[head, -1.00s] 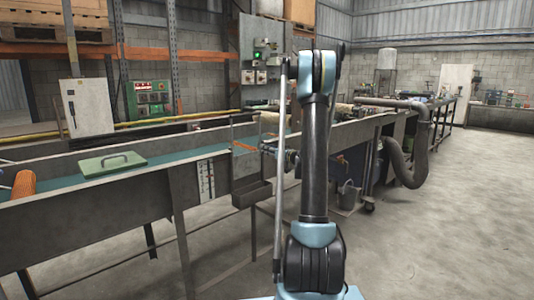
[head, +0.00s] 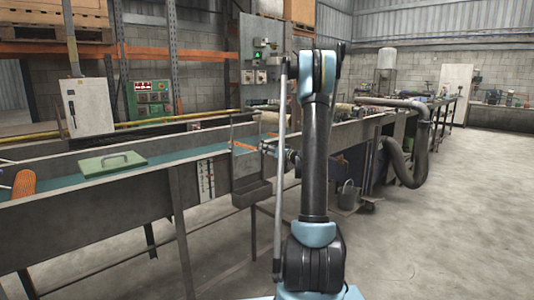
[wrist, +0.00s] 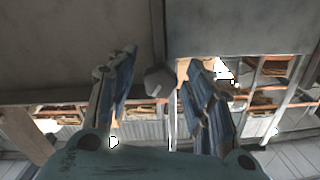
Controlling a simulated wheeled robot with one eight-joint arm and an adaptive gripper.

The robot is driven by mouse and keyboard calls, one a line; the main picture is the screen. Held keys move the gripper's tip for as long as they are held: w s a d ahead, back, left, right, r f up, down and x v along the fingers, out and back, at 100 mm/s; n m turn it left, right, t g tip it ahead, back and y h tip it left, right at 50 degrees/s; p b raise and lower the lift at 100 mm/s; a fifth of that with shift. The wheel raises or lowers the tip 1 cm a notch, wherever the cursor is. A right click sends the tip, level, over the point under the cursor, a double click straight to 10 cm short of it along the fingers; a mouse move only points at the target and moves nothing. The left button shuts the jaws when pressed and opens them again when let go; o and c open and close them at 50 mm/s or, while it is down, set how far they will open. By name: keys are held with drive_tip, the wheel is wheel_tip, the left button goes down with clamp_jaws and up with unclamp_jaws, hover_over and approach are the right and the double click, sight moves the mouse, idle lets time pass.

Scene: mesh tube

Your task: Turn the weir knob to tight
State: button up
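In the wrist view a small grey faceted knob (wrist: 158,82) sticks out from a grey metal plate. My gripper (wrist: 160,62) has its two blue-and-grey fingers spread, one on each side of the knob, with a narrow gap to each side. Whether either finger touches the knob further in, I cannot tell. In the head view my gripper (head: 268,149) is small and reaches left to the metal weir box (head: 246,165) on the side of the trough. The knob is too small to make out there, and my arm hides part of the area.
A grey hose (head: 400,165) and a bucket (head: 348,194) are behind on the right. The concrete floor at right is clear.

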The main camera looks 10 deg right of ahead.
drive_tip(key=shift+s, duration=0.1)
drive_tip(key=v, duration=1.2)
drive_tip(key=shift+f, duration=0.1)
drive_tip(key=v, duration=0.6)
drive_tip(key=x, duration=1.7)
drive_tip(key=shift+w+r, duration=0.25)
drive_tip(key=shift+r, duration=0.05)
drive_tip(key=c, duration=1)
